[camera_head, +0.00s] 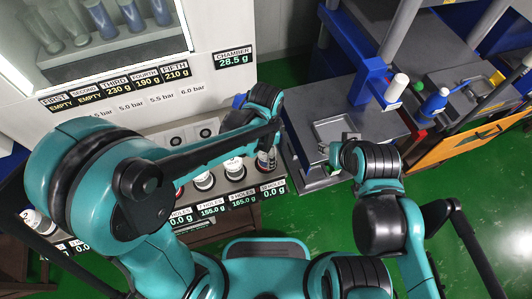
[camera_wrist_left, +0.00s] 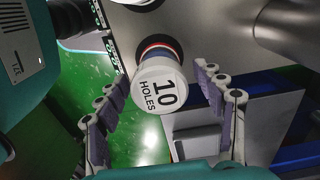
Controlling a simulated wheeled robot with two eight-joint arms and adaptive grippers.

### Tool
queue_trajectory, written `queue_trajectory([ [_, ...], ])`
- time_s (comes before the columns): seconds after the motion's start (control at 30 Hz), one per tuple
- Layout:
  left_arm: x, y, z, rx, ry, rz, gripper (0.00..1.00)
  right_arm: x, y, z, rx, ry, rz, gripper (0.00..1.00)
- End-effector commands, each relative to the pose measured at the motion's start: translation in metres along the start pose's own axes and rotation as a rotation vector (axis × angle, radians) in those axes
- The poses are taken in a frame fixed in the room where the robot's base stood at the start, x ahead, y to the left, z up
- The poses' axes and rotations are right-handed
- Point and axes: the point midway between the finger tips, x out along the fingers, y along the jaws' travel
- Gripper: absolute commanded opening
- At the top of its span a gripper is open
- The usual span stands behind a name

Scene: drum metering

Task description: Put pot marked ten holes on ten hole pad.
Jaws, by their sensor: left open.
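The pot marked ten holes (camera_wrist_left: 160,92) is white-capped, with "10 HOLES" printed on its top. In the left wrist view it lies between the two spread fingers of my left gripper (camera_wrist_left: 156,80), with a gap on each side. In the head view the pot (camera_head: 267,160) is at the right end of the row of pots, under my left gripper (camera_head: 266,148), which is open. The display there (camera_head: 272,189) reads 0.0 g. The pad under the pot is hidden, so I cannot tell whether it rests on it. My right gripper (camera_head: 341,146) is over the grey press table; its fingers are unclear.
Other white-capped pots (camera_head: 204,181) stand close on the left along the shelf. A white cabinet (camera_head: 150,85) with gram displays rises behind. To the right are a grey press table (camera_head: 318,110) with blue posts and an orange-sided machine (camera_head: 470,145). Green floor lies between.

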Motion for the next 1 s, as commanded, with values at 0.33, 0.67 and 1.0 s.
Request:
queue_trajectory([
  [0.33,-0.077,0.000,0.000,0.000,0.000,0.000,0.69,-0.019,0.000,-0.014,0.000,0.000,0.000,0.40],
  [0.67,-0.097,0.000,0.000,-0.001,0.000,0.000,0.69,-0.022,0.000,-0.016,0.000,0.000,0.000,0.40],
  [1.0,-0.124,-0.010,0.062,-0.364,0.129,-0.125,0.69,-0.022,0.000,-0.016,0.000,0.000,0.000,0.40],
])
